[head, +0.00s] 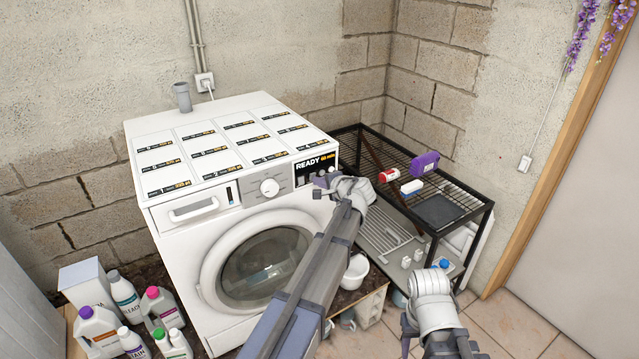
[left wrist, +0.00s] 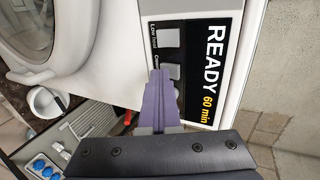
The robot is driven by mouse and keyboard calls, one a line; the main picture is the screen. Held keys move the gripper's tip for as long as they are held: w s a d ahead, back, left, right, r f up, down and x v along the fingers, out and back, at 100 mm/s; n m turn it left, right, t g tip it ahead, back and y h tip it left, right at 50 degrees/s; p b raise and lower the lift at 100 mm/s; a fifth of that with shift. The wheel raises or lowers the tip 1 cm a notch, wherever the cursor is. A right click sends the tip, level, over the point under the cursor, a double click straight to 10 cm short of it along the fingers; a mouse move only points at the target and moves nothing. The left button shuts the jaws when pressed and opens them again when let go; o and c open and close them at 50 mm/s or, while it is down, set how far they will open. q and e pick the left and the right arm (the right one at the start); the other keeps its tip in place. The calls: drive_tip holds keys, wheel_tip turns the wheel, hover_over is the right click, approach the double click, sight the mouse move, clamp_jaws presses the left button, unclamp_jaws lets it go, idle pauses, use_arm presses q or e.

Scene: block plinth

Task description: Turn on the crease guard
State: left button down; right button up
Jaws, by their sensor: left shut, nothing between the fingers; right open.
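The washer-dryer (head: 195,243) has a black control panel (head: 325,160) at its top right, reading "READY 60 min". In the left wrist view the panel (left wrist: 226,85) shows a square button under "Low heat" (left wrist: 167,38). Another square button (left wrist: 174,73) sits by a label starting "C", partly covered by my finger. My left gripper (left wrist: 158,73) is shut and empty, its tips over or beside this second button; contact cannot be told. In the head view my left gripper (head: 322,187) is at the panel's lower edge. My right gripper (head: 437,345) is low at the right, open, fingers hard to see.
A black wire rack (head: 465,188) stands right of the machine, with a purple bottle (head: 424,164) and a red can (head: 388,175) on top. A white bowl (head: 356,270) is below my left wrist. Detergent bottles (head: 98,328) stand at lower left. Tiled floor (head: 515,325) is clear at right.

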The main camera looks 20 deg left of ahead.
use_arm(q)
drive_tip(key=shift+a, duration=0.1)
use_arm(e)
drive_tip(key=shift+r, duration=0.1)
use_arm(q)
drive_tip(key=shift+w+a+r+p, duration=0.1)
drive_tip(key=shift+w+r+p, duration=0.05)
drive_tip(key=shift+r+p, duration=0.7)
use_arm(e)
drive_tip(key=shift+r, duration=0.7)
